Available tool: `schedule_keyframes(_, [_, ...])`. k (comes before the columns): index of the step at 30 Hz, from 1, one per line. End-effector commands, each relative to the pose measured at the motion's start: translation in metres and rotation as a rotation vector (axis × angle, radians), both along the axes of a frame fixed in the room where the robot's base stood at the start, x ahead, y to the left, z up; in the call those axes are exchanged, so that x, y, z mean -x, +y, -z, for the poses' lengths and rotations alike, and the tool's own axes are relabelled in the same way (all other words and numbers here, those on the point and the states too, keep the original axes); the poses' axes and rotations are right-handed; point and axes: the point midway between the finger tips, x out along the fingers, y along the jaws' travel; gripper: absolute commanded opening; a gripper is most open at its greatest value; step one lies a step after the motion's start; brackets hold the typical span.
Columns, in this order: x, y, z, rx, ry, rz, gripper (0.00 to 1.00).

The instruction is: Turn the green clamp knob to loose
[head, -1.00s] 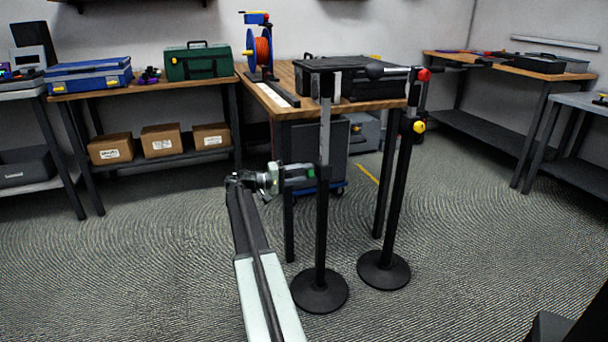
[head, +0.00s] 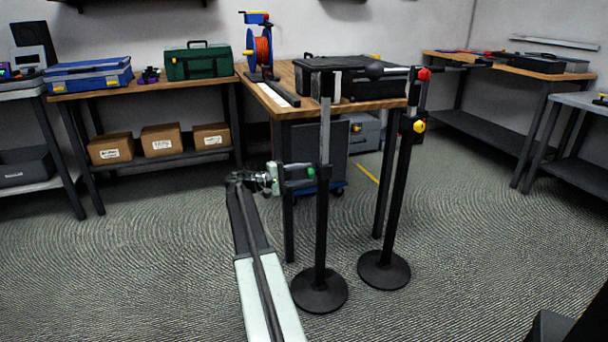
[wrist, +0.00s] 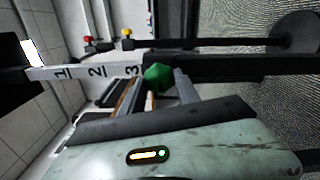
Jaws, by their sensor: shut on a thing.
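The green clamp knob (head: 311,172) sits on the side of a black stand (head: 321,230) with a round base. In the wrist view the green knob (wrist: 157,78) shows faceted, beside the numbered scale (wrist: 90,71) marked 1, 2 and 3. My gripper (head: 298,175) reaches the knob from the left, and its fingers are shut on it. In the wrist view my gripper (wrist: 160,88) has one finger at each side of the knob. Part of the knob is hidden by the fingers.
A second black stand (head: 394,200) with a red knob (head: 424,75) and a yellow knob (head: 420,126) stands close on the right. Behind is a wooden table (head: 280,96) with a cable reel (head: 262,48) and a black case (head: 365,85). Open floor lies left and in front.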

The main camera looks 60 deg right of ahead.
Motion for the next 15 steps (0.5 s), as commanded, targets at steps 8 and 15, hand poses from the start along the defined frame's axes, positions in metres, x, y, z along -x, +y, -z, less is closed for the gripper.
schedule_keyframes(8, [0.0001, 0.0001, 0.0003, -0.001, -0.001, 0.0, 0.59])
schedule_keyframes(15, [-0.0002, 0.0003, 0.0001, 0.001, -0.001, 0.0, 0.59])
